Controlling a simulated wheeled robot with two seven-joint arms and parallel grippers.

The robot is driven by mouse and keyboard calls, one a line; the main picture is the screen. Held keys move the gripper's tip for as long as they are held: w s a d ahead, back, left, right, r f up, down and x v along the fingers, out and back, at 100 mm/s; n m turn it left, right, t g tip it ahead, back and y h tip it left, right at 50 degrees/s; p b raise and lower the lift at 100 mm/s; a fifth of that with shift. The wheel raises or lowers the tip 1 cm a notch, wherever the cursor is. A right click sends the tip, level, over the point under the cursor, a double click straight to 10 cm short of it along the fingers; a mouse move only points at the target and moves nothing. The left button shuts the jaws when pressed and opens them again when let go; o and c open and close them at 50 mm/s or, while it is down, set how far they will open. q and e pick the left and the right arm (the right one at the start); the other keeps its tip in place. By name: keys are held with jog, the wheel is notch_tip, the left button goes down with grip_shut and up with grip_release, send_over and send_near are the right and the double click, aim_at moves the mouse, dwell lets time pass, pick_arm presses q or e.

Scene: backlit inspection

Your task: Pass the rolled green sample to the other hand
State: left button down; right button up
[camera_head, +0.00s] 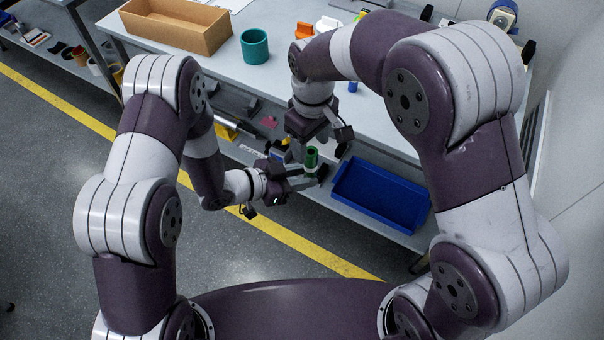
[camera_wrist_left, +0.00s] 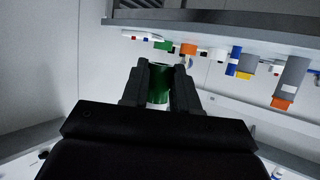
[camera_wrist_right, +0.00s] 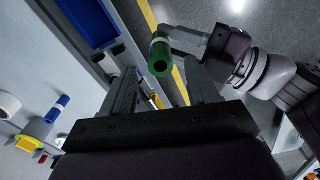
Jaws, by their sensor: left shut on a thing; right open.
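The rolled green sample (camera_head: 311,157) is a short hollow green tube with a pale band around it. My left gripper (camera_head: 309,174) is shut on it and holds it roughly upright in front of the table. In the left wrist view the sample (camera_wrist_left: 158,86) sits between the two dark fingers. My right gripper (camera_head: 318,143) is open just above and behind the sample. In the right wrist view the sample's open end (camera_wrist_right: 160,60) lies ahead, between the spread fingers but apparently beyond their tips. Whether the right fingers touch it cannot be told.
A blue tray (camera_head: 378,196) lies on the lower shelf, right of the grippers. A cardboard box (camera_head: 177,24) and a teal cup (camera_head: 255,46) stand on the table (camera_head: 222,75). Several small items lie on the shelf behind my left gripper. The table's front edge is close to my right arm.

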jog(key=s+d+r+m, duration=0.2)
jog(key=s+d+m, duration=0.1)
jog(key=d, duration=0.7)
jog(key=s+d+f+m+t, duration=0.1)
jog(key=s+d+f+m, duration=0.2)
jog(key=s+m, duration=0.2)
jog(key=s, duration=0.3)
jog(key=shift+s+d+f, duration=0.15)
